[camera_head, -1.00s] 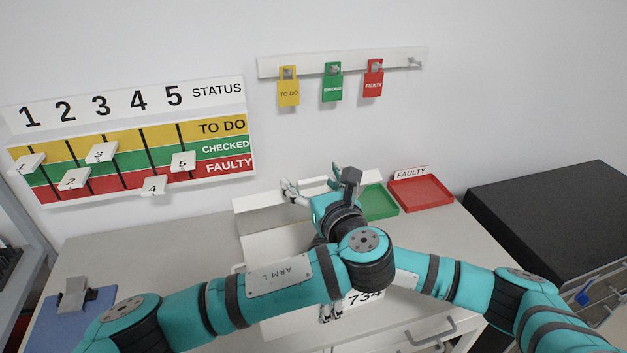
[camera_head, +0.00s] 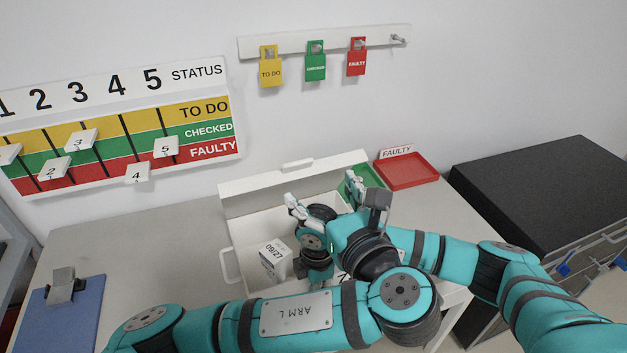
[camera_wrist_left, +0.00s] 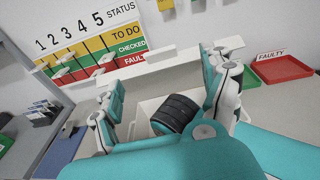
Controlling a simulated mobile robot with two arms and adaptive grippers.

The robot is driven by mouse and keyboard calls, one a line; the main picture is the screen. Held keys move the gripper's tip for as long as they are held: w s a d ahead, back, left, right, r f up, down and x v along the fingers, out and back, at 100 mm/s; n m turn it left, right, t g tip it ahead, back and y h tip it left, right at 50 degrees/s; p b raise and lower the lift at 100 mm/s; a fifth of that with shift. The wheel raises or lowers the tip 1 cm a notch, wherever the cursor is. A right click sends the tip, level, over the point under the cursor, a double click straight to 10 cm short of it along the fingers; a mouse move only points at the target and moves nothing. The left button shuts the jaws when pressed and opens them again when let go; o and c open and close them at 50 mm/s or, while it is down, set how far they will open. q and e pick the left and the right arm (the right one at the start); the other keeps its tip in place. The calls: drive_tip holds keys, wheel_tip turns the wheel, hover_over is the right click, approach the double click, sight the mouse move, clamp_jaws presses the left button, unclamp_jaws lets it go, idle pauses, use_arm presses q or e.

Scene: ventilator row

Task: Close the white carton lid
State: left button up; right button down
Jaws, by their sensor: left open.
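The white carton (camera_head: 237,237) stands open on the table, with a small white box (camera_head: 274,258) marked 09/27 inside. Its lid (camera_head: 262,187) stands up along the back edge, with a small tab at its top; the lid also shows in the left wrist view (camera_wrist_left: 165,66). My left gripper (camera_head: 323,190) is open and empty, its fingers spread over the carton, in front of the lid's right part. In the left wrist view my left gripper (camera_wrist_left: 165,75) has one finger on each side of the carton. My right arm reaches in under the left one; its fingers are hidden.
A green tray (camera_head: 352,185) and a red FAULTY tray (camera_head: 407,172) lie at the back right. A status board (camera_head: 120,125) and hanging tags (camera_head: 315,62) are on the wall. A blue clipboard (camera_head: 68,315) lies at left, a black-topped cabinet (camera_head: 550,190) stands at right.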

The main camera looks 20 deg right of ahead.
use_arm(q)
drive_tip(key=shift+s+r, duration=0.1)
drive_tip(key=shift+s, duration=0.2)
